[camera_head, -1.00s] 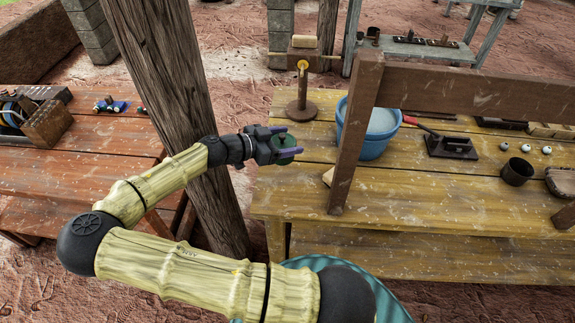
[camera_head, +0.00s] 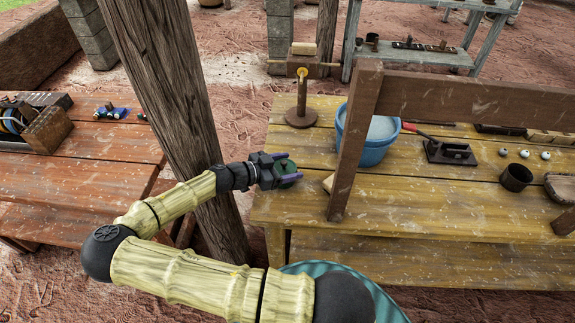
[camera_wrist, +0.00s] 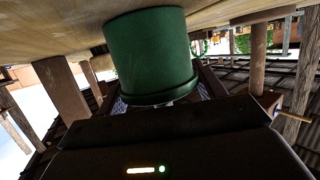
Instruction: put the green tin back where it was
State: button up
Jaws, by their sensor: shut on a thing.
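The green tin (camera_head: 285,170) is in my gripper (camera_head: 284,173) at the left end of the yellow wooden table (camera_head: 320,205). In the wrist view the tin (camera_wrist: 150,52) is large and dark green, between the fingers, with the wooden tabletop close by it. My gripper is shut on the tin. I cannot tell whether the tin touches the table.
A blue bucket (camera_head: 370,148) stands right of the gripper, behind a brown wooden frame (camera_head: 352,150). A round-based stand (camera_head: 301,116) is at the back left of the table. A thick wooden post (camera_head: 180,110) rises left of the arm. The table's left end is mostly clear.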

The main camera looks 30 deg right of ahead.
jog(key=o, duration=1)
jog(key=shift+c, duration=0.2)
jog(key=shift+a, duration=0.1)
jog(key=shift+s, duration=0.1)
jog(key=b+v, duration=0.1)
jog(key=v, duration=1.1)
jog(key=shift+b, duration=0.35)
